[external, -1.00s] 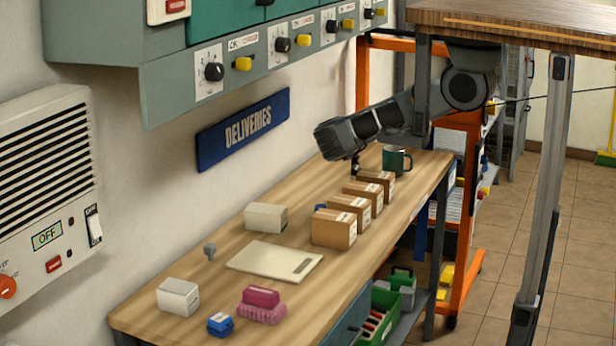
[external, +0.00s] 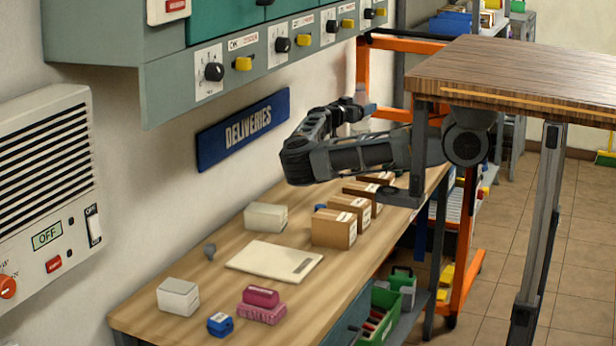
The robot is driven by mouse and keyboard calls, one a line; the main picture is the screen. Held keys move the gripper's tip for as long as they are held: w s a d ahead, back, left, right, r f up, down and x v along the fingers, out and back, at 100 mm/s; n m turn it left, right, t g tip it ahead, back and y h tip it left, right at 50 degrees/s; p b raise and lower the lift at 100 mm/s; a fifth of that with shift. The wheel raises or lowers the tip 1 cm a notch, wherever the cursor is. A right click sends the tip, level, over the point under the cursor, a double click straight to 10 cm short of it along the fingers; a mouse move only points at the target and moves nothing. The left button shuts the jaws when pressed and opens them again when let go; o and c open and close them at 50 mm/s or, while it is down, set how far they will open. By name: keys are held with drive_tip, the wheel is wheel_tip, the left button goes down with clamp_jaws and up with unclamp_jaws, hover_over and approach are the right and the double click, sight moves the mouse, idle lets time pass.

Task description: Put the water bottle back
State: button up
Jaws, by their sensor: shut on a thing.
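My gripper (external: 358,106) is at the far end of the bench, raised near the wall and partly hidden by my own arm. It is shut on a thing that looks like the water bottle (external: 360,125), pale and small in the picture. Only part of it shows behind the arm, so its tilt and whether it touches the bench cannot be told. A small blue piece (external: 371,108) shows beside the fingers; I cannot tell whether it belongs to the bottle.
Several brown cartons (external: 334,228) stand in a row on the wooden bench (external: 215,292) under my arm. A pale board (external: 273,259), white boxes (external: 178,296), a pink item (external: 261,304) and a blue box (external: 220,324) lie nearer. An orange rack (external: 469,230) stands behind.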

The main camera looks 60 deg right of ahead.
drive_tip(key=shift+w+a+f+b, duration=0.15)
drive_tip(key=shift+w+a+b, duration=0.25)
drive_tip(key=shift+w+a, duration=0.3)
wheel_tip(320, 180, down, 4)
drive_tip(key=shift+s+a+r, duration=0.1)
drive_tip(key=shift+a+r, duration=0.05)
drive_tip(key=shift+r, duration=0.1)
drive_tip(key=shift+w+a+f, duration=0.1)
drive_tip(key=shift+w+f, duration=0.1)
drive_tip(key=shift+f, duration=0.45)
drive_tip(key=w+a+f, duration=0.6)
drive_tip(key=w+f, duration=0.3)
drive_tip(key=f, duration=0.2)
drive_tip(key=shift+w+a, duration=0.15)
drive_tip(key=shift+a, duration=0.05)
drive_tip(key=shift+f, duration=0.1)
drive_tip(key=o, duration=1.3)
